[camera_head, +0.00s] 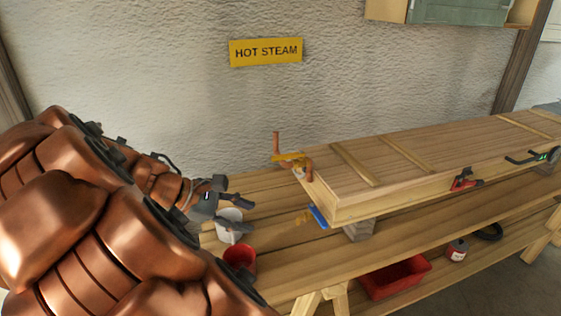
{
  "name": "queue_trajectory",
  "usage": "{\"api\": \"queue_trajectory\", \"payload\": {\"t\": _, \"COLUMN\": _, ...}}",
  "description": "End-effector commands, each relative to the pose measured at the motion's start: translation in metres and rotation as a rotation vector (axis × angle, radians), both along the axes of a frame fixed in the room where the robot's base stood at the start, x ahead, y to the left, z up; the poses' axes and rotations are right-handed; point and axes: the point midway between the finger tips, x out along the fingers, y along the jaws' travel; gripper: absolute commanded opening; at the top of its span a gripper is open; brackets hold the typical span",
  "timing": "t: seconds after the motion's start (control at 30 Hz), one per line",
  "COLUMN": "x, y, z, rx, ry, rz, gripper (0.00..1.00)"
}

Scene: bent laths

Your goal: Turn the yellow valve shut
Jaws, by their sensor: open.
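The yellow valve (288,157) sits on a copper pipe (276,142) at the near left end of a long wooden box (400,170). Its handle appears to lie roughly level across the pipe; its exact angle is too small to tell. My gripper (250,216) is open and empty, left of and below the valve in the picture, with its fingers pointing right. It is apart from the valve. A white cup (228,236) shows behind the fingers, partly hidden by them.
A yellow HOT STEAM sign (265,51) hangs on the wall. A red cup (240,259) stands on the bench below my gripper. A blue item (318,217) is under the box's end. A red clamp (464,180) is on its side. A red tray (394,277) lies lower down.

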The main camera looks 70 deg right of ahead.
Motion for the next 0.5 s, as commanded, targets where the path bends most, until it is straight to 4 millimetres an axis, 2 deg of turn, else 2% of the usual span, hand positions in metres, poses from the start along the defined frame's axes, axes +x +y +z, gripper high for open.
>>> {"api": "queue_trajectory", "payload": {"t": 0.03, "x": 0.002, "y": -0.018, "z": 0.002, "rx": -0.018, "ry": 0.071, "rz": 0.01, "gripper": 0.44}}
{"api": "queue_trajectory", "payload": {"t": 0.2, "x": 0.013, "y": -0.071, "z": 0.018, "rx": -0.062, "ry": 0.314, "rz": 0.067, "gripper": 0.44}}
{"api": "queue_trajectory", "payload": {"t": 0.4, "x": 0.032, "y": -0.121, "z": 0.028, "rx": -0.066, "ry": 0.591, "rz": 0.126, "gripper": 0.44}}
{"api": "queue_trajectory", "payload": {"t": 0.5, "x": 0.041, "y": -0.138, "z": 0.029, "rx": -0.062, "ry": 0.692, "rz": 0.15, "gripper": 0.44}}
